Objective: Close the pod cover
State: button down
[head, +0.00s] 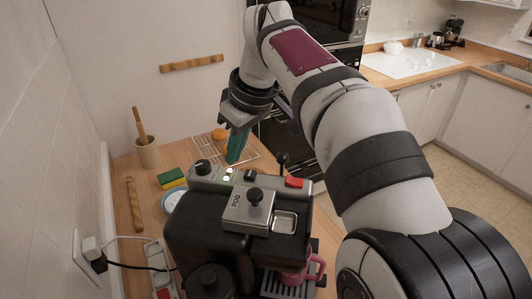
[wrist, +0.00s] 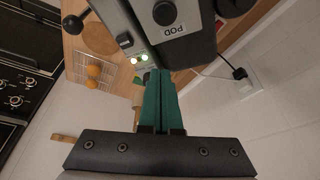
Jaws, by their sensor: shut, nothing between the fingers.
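The pod cover (head: 236,212) is a silver plate marked POD with a black knob, on top of a dark coffee machine (head: 205,235). A square silver-rimmed recess (head: 285,222) lies open just right of the cover, so the cover sits beside it. In the wrist view the cover (wrist: 180,28) is at the top, partly cut off. My gripper (head: 234,160) has teal fingers pointing down, shut and empty, behind the machine's lit button panel. In the wrist view the closed fingertips (wrist: 158,72) show below the cover and apart from its knob.
A pink mug (head: 298,274) stands on the drip tray. A red switch (head: 294,182) and a black lever (head: 282,160) rise from the machine top. A wire rack (head: 210,149) with orange fruit, a sponge (head: 171,178) and a utensil pot (head: 147,152) are on the counter behind.

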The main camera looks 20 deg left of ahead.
send_over(241, 194)
jog(key=a, duration=0.2)
jog(key=f, duration=0.5)
jog(key=shift+w, duration=0.25)
jog(key=d, duration=0.1)
jog(key=s+d, duration=0.1)
jog(key=shift+d+f, duration=0.15)
jog(key=shift+d, duration=0.15)
jog(key=shift+s+d+f, duration=0.1)
jog(key=shift+s+d, duration=0.1)
jog(key=shift+d, duration=0.3)
jog(key=shift+d, duration=0.1)
jog(key=d, duration=0.7)
jog(key=shift+w+d, duration=0.15)
jog(key=shift+w, duration=0.2)
